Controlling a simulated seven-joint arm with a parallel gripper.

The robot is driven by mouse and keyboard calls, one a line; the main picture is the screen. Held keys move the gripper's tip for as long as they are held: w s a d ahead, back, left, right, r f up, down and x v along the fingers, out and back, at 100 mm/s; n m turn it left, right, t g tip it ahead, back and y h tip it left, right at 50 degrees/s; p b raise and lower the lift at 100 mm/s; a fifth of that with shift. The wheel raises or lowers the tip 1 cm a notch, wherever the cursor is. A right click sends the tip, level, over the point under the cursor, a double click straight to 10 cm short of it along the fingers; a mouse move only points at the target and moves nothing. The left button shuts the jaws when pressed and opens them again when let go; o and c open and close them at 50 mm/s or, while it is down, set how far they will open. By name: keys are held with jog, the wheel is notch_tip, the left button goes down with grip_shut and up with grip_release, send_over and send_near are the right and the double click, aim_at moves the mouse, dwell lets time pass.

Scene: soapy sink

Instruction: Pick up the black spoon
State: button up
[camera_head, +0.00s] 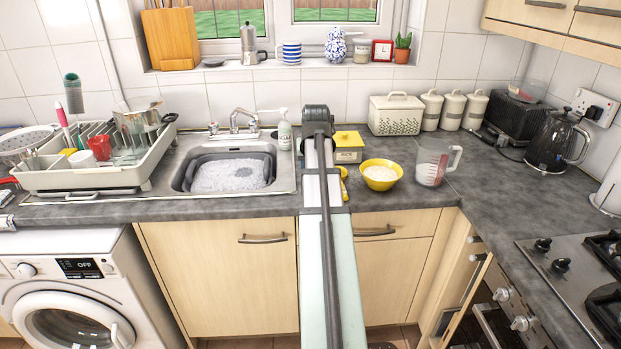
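I cannot make out a black spoon for certain in the head view. A small dark item (169,118) shows at the right end of the dish rack, too small to identify. My arm reaches up the middle of the picture, over the worktop between the sink and the yellow bowl, and ends in a dark joint. My gripper's fingers do not show, and the arm hides part of the worktop. The sink (284,184) holds a grey basin (180,178) filled with white foam (228,175). Anything under the foam is hidden.
A crowded dish rack (68,181) stands left of the sink. A black kettle (553,143) is at right. The right worktop has free room.

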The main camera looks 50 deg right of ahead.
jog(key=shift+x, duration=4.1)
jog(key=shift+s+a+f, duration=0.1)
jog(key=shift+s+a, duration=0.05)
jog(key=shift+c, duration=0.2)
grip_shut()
